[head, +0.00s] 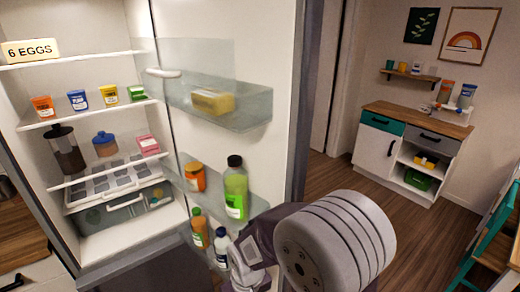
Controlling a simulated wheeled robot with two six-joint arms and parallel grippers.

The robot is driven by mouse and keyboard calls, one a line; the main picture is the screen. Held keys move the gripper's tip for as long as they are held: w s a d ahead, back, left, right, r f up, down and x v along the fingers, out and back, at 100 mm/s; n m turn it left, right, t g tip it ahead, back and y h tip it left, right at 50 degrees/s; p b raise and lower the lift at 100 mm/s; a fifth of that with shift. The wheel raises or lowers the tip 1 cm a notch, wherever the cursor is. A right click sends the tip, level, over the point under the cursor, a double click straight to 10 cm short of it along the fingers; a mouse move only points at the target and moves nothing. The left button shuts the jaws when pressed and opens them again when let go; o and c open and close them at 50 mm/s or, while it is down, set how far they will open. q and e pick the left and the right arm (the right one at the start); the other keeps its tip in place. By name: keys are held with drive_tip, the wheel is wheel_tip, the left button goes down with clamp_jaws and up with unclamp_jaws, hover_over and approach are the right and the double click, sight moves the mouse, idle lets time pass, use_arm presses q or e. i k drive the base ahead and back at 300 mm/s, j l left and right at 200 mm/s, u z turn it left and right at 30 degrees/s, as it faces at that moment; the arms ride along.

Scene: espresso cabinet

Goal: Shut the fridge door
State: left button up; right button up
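The fridge (115,60) stands wide open at the left, with its lit shelves in plain sight. Its door (270,45) is swung out to the right, its inner face and clear bins toward me. The door's dark edge (300,100) stands upright right of the middle. One of my arms, seemingly the right, shows as thick grey links in front of the lower door and hides its lower right part. I cannot make out fingertips on it or see whether it touches the door. My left gripper is not in view.
Door bins hold a yellow block (212,101), a green bottle (235,188), an orange jar (194,177) and other bottles. Fridge shelves hold tubs and an egg box (30,50). A white cabinet (410,145) stands at the back right. Wooden floor (325,172) lies open before it.

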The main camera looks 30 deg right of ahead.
sight(265, 54)
drive_tip(key=l+u, duration=0.1)
drive_tip(key=l, duration=0.3)
drive_tip(key=k+l+u, duration=0.15)
drive_tip(key=l, duration=0.3)
drive_tip(key=l+u, duration=0.1)
drive_tip(key=l, duration=0.3)
drive_tip(key=k+l+u, duration=0.15)
drive_tip(key=l, duration=0.25)
drive_tip(key=k+l+u, duration=0.1)
drive_tip(key=l, duration=0.3)
drive_tip(key=k+l+u, duration=0.15)
drive_tip(key=l, duration=0.2)
drive_tip(key=i+l+u, duration=0.2)
drive_tip(key=l+u, duration=0.15)
drive_tip(key=l, duration=0.85)
drive_tip(key=l+u, duration=0.35)
drive_tip(key=l, duration=0.9)
drive_tip(key=i, duration=0.05)
